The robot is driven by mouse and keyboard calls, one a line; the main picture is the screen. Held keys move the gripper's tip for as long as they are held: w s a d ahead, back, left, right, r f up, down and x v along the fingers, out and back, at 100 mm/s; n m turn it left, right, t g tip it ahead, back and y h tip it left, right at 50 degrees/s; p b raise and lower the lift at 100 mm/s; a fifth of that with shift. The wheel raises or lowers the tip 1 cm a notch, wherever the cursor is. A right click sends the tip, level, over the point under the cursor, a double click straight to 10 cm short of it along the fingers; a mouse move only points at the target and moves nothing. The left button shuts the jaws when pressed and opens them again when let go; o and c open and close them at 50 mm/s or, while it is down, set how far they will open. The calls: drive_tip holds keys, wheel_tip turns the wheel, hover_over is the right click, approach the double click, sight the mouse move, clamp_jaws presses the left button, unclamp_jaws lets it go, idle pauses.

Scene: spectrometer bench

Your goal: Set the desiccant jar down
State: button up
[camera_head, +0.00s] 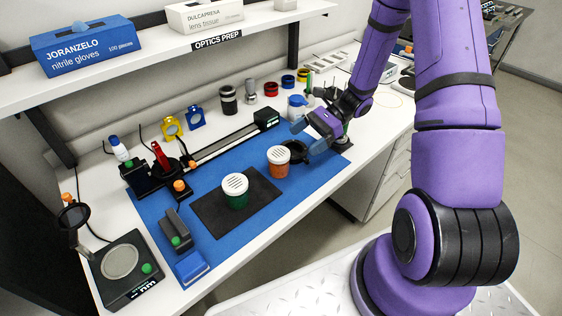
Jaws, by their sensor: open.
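Two jars with white slotted lids stand upright on the bench. The green jar (235,191) is on the dark mat (215,215), and the orange jar (279,167) is to its right, near the mat's right corner. I cannot read a label to tell which one is the desiccant jar. My gripper (308,141) is right of the orange jar, with its bluish fingers apart and nothing seen between them. It appears clear of the orange jar. A dark round thing (298,153) lies between the orange jar and my gripper, partly hidden.
The blue mat (215,262) covers the bench front. A black rail (225,143) runs behind the jars. A balance-like device (122,265) is front left. A shelf (160,47) overhangs the back.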

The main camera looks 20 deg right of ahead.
sight(269, 164)
drive_tip(key=shift+x, duration=4.65)
drive_tip(key=shift+w+f, duration=0.1)
drive_tip(key=shift+w, duration=0.05)
drive_tip(key=c, duration=1.1)
